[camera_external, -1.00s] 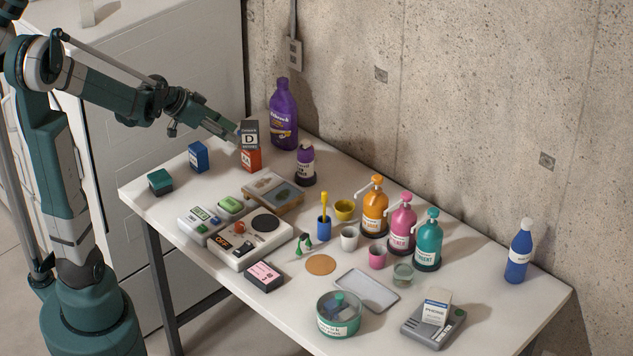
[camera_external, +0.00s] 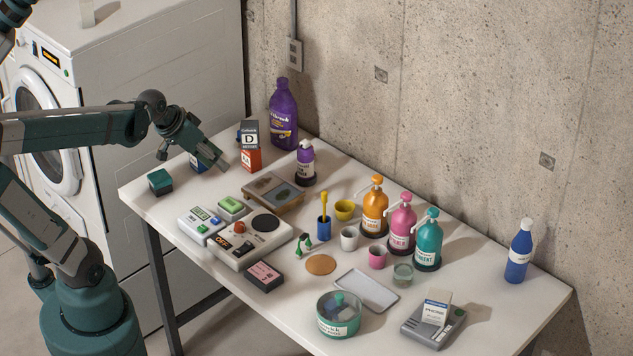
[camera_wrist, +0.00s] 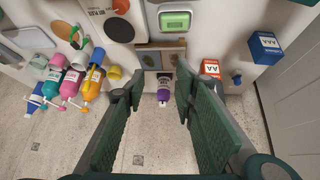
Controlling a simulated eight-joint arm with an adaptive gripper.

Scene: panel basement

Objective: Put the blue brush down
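My gripper (camera_external: 222,164) hangs above the table's back left part, in front of the blue AA box (camera_external: 197,160) and left of the orange AA box (camera_external: 250,158). In the wrist view my gripper (camera_wrist: 160,80) is open, its fingers wide apart with nothing held between them. A small blue object (camera_wrist: 237,78) stands beside the orange box in the wrist view. It may be the blue brush, but it is too small to tell. A yellow-handled tool (camera_external: 324,203) stands in a blue cup (camera_external: 323,228) mid-table.
A dark D box (camera_external: 249,134) sits on the orange box. A purple jug (camera_external: 284,115) and a purple bottle (camera_external: 305,160) stand nearby. Pump bottles (camera_external: 403,224) line the wall side. A green box (camera_external: 160,181) is at the left corner. Bare tabletop (camera_external: 480,245) shows at the right.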

